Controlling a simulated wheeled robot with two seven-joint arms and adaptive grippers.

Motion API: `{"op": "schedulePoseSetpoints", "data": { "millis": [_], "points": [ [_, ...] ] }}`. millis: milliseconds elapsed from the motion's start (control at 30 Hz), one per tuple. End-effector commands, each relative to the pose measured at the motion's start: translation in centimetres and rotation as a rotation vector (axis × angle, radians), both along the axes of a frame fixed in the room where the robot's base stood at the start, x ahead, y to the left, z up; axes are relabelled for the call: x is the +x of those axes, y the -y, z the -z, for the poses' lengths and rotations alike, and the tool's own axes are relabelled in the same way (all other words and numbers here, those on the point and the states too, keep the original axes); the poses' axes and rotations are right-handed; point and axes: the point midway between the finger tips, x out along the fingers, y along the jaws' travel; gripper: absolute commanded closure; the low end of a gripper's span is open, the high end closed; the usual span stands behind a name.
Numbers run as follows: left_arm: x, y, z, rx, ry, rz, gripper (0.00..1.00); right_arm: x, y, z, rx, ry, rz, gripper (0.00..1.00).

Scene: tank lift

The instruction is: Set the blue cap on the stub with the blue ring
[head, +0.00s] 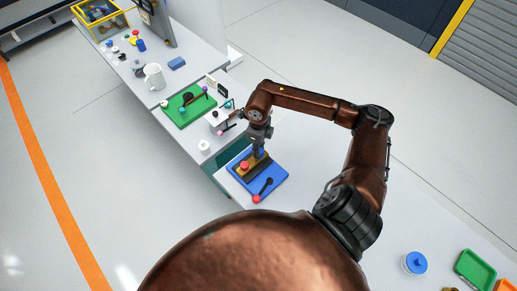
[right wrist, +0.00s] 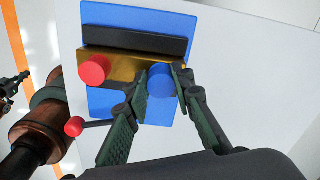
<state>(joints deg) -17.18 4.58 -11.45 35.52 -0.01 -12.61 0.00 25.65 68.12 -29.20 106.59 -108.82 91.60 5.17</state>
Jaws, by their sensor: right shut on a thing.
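My right gripper (head: 258,150) is above the blue plate (head: 277,172), pointing down. In the right wrist view, my right gripper (right wrist: 156,82) has its fingers on both sides of the blue cap (right wrist: 161,82) and is shut on it. The cap is over the right part of a gold block; whether it rests on anything there I cannot tell. The stub and its blue ring are hidden. A red cap (right wrist: 95,70) is at the left part of the gold block (right wrist: 123,66). At the left edge, a dark jointed part (right wrist: 12,88) looks like my left gripper; its fingers are unclear.
A black bar (right wrist: 135,38) lies behind the gold block. A red-knobbed lever (head: 256,198) is at the plate's near side. A green board (head: 183,117), a white mug (head: 154,76) and a yellow crate (head: 104,27) stand further off. A blue-lidded jar (head: 416,262) and a green tray (head: 474,269) are at right.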

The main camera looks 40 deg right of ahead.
Motion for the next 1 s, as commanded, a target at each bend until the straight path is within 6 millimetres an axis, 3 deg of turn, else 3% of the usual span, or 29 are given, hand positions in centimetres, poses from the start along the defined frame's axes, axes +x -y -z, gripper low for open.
{"op": "schedulePoseSetpoints", "data": {
  "millis": [433,467,700,1000],
  "points": [
    [-0.11,0.02,1.08,-0.001,-0.002,0.000,1.00,-0.01,0.01,1.18,0.000,-0.001,0.000,0.90],
    [-0.10,0.03,0.98,0.000,-0.002,0.000,1.00,-0.01,0.00,1.08,0.000,-0.001,0.000,0.76],
    [-0.09,0.03,0.92,-0.001,-0.001,0.000,1.00,-0.01,0.00,1.02,0.000,0.000,0.000,0.59],
    [-0.24,-0.13,0.92,0.001,-0.003,0.000,1.00,-0.01,-0.01,0.95,0.000,0.000,0.000,0.57]
  ]
}}
